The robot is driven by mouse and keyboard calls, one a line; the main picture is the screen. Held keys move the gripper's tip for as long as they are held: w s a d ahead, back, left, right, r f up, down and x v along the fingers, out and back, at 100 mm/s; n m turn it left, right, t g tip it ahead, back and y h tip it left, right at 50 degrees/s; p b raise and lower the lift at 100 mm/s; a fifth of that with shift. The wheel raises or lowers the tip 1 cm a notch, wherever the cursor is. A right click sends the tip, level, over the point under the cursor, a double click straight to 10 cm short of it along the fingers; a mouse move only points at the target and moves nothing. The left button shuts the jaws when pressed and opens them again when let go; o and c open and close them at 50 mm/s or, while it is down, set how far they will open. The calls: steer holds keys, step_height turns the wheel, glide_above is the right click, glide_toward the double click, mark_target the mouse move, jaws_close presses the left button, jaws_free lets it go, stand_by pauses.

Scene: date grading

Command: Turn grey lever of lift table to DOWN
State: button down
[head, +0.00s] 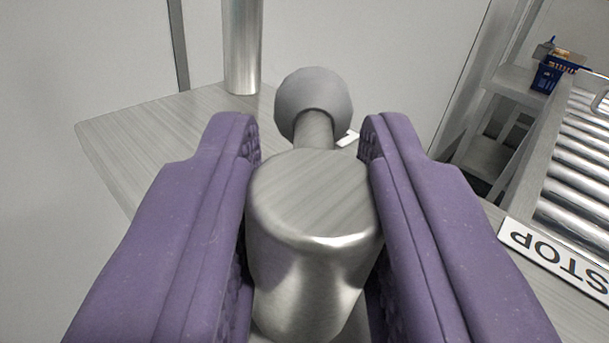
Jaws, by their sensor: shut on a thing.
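The grey lever has a thick metal hub (310,195) in the middle of the head view. A short stem (315,130) runs from it, away from me, to a round grey knob (313,98). My gripper (312,135) has two purple padded fingers, one on each side of the hub, and is shut on it. The knob lies just beyond the fingertips. A small white label (348,138) shows partly behind the knob, its text hidden. No DOWN mark can be read.
The lever stands over a brushed metal surface (140,140), with a metal post (242,50) behind at left. At right are a STOP plate (555,258), upside down in view, and a roller conveyor (575,165). A blue crate (550,78) with contents sits farther back.

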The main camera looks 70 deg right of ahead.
steer(key=shift+f+n+t+y, duration=0.15)
steer(key=shift+n+t+y, duration=0.25)
steer(key=shift+n+t, duration=0.35)
steer(key=shift+t+b, duration=0.3)
steer(key=shift+t, duration=0.05)
steer(key=c, duration=1.2)
jaws_free()
steer(key=shift+s, duration=0.1)
steer(key=shift+o, duration=0.2)
steer(key=p+v, duration=0.2)
steer(key=v, duration=0.5)
steer(key=shift+s+a, duration=0.25)
steer(key=shift+s, duration=0.05)
